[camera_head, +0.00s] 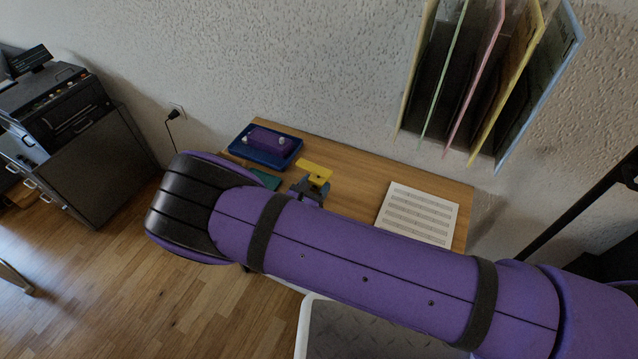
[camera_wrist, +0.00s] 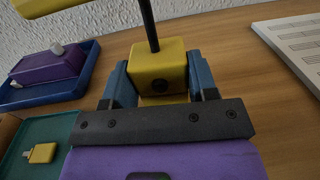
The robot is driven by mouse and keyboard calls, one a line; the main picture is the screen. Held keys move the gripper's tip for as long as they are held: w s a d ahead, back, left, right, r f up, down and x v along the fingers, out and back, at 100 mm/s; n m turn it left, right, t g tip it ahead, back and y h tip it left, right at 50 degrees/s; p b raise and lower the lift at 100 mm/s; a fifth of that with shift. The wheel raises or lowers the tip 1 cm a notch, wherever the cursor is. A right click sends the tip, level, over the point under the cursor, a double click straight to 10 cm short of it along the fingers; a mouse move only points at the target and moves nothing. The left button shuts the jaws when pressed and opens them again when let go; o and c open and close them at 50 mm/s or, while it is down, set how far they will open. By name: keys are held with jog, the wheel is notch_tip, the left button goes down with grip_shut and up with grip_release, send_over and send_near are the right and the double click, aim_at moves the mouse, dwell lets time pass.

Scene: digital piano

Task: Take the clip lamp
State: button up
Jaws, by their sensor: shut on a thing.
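The clip lamp is yellow with a thin dark stem. In the wrist view its block-shaped yellow base (camera_wrist: 158,68) sits between the two blue fingers of my gripper (camera_wrist: 160,88), which is shut on it. The stem rises from the base, and part of a yellow head (camera_wrist: 45,10) shows at the top left. In the head view the yellow lamp head (camera_head: 314,172) shows above my gripper (camera_head: 306,190). My purple arm hides the lower part there. I cannot tell whether the base touches the wooden top.
A blue tray (camera_head: 286,162) holds a purple box (camera_head: 268,141) with light knobs. A green tray (camera_wrist: 50,133) with a small yellow item (camera_wrist: 40,153) lies beside it. Sheet music (camera_head: 418,214) lies on the wooden top (camera_head: 365,187) at right. A folder rack (camera_head: 480,80) hangs on the wall.

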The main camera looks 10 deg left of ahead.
aim_at(316, 181)
jog(key=shift+r, duration=1.85)
